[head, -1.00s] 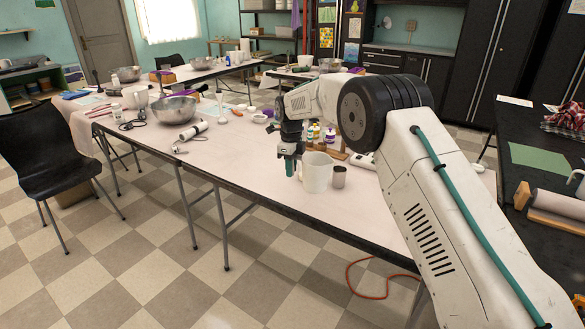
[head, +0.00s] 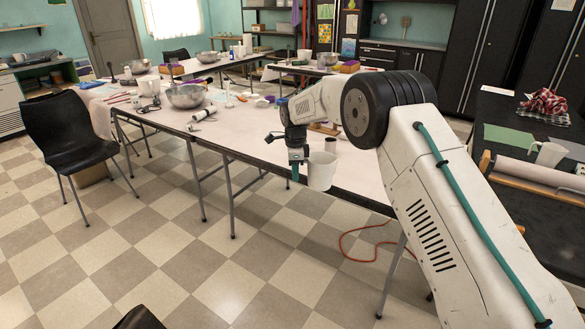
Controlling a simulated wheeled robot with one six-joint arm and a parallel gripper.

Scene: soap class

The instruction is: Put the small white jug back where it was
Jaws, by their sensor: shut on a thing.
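The small white jug (head: 321,172) hangs from my gripper (head: 298,168). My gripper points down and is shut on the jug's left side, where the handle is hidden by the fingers. The jug is upright and overlaps the front edge of the long pale table (head: 245,140) in the head view. Its base shows against the floor, apart from the tabletop.
A steel bowl (head: 187,97) and a white hand tool (head: 204,114) lie farther left. A black chair (head: 85,130) stands at the left. An orange cord (head: 350,243) lies on the open floor.

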